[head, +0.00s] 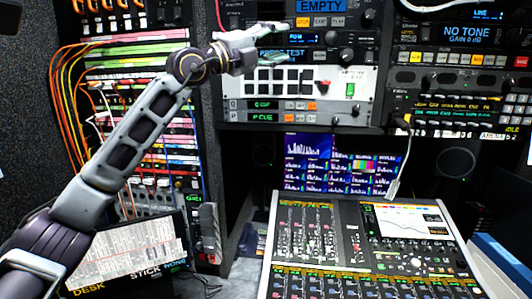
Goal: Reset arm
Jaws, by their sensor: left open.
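My left arm comes in from the lower left and reaches up across the view. My left gripper (284,42) is at the upper middle, in front of the rack units. Its fingers are spread apart, pointing right, and nothing shows between them. It looks close to the unit with the blue EMPTY display, but I cannot tell whether it touches. My right gripper and right arm are out of view.
A mixing console (345,235) with a screen fills the lower right. Multi-view monitors (343,165) stand behind it. A patch rack with orange cables (125,75) is on the left, above a tilted screen (125,255). A white cable (398,165) hangs at the right rack.

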